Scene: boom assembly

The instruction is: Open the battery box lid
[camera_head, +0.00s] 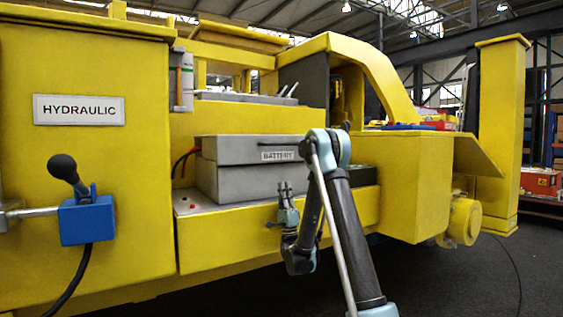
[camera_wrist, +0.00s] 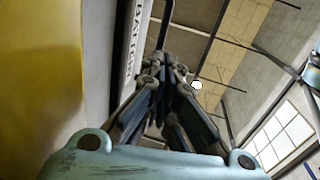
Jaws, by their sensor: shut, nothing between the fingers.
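The grey battery box (camera_head: 235,184) sits on a ledge of the yellow machine. Its lid (camera_head: 232,150) lies flat on top, closed, with a white "BATTERY" label (camera_head: 278,155) on the front face. My gripper (camera_head: 286,187) points upward in front of the box, below the label, with its fingertips close together and nothing between them. My arm hides the right part of the box and lid. In the wrist view, my gripper (camera_wrist: 166,72) is shut beside the label (camera_wrist: 133,50). I cannot tell whether the fingertips touch the box or lid.
A red cable (camera_head: 185,158) runs to the left side of the box. A blue lever unit (camera_head: 87,218) and a "HYDRAULIC" panel (camera_head: 79,110) are at the left. A yellow housing (camera_head: 415,185) stands right of my arm. Dark open floor (camera_head: 480,285) lies at the lower right.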

